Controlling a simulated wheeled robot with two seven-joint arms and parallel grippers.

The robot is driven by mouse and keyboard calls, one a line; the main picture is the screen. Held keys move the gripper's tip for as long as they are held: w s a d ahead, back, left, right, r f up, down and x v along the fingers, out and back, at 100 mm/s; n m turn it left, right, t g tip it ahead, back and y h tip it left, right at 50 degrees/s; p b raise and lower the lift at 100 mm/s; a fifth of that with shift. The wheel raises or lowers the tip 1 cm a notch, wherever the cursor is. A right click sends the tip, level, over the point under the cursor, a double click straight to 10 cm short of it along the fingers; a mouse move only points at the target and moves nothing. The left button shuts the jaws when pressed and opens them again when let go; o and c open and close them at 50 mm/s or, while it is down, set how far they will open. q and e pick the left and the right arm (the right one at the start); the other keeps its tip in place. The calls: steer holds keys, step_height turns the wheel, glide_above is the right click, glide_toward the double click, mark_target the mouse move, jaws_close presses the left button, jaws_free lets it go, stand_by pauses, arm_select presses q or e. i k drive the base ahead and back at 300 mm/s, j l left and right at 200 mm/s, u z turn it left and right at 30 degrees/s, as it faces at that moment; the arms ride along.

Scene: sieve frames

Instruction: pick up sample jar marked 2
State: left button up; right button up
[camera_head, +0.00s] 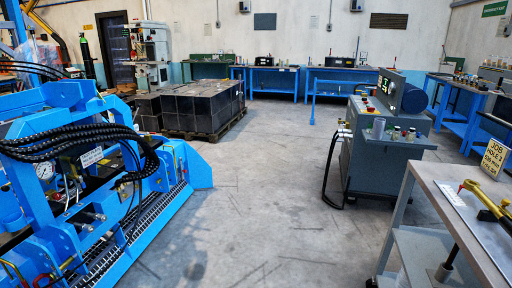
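I cannot make out a sample jar marked 2 in the head view. Several small upright pieces, including a grey cylinder (379,128), stand on the top of a grey machine cabinet (385,165) right of centre. They are too small to show any number, and I cannot tell whether any is a jar. Neither of my grippers is in view.
A grey-topped table (432,180) at the right carries a brass-coloured tool (485,198) and a card reading JOB HOLE 3 (494,157). A large blue machine (60,150) fills the left. Dark crates on a pallet (205,105) stand behind. The concrete floor (260,190) between is clear.

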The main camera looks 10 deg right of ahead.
mark_target(391, 126)
steer(key=i+l+z, duration=0.3)
steer(key=i, duration=0.45)
steer(key=i+j+z, duration=0.1)
steer(key=i+z, duration=0.2)
steer(key=i, duration=0.4)
steer(key=i+l+z, duration=0.75)
steer(key=i+l, duration=0.05)
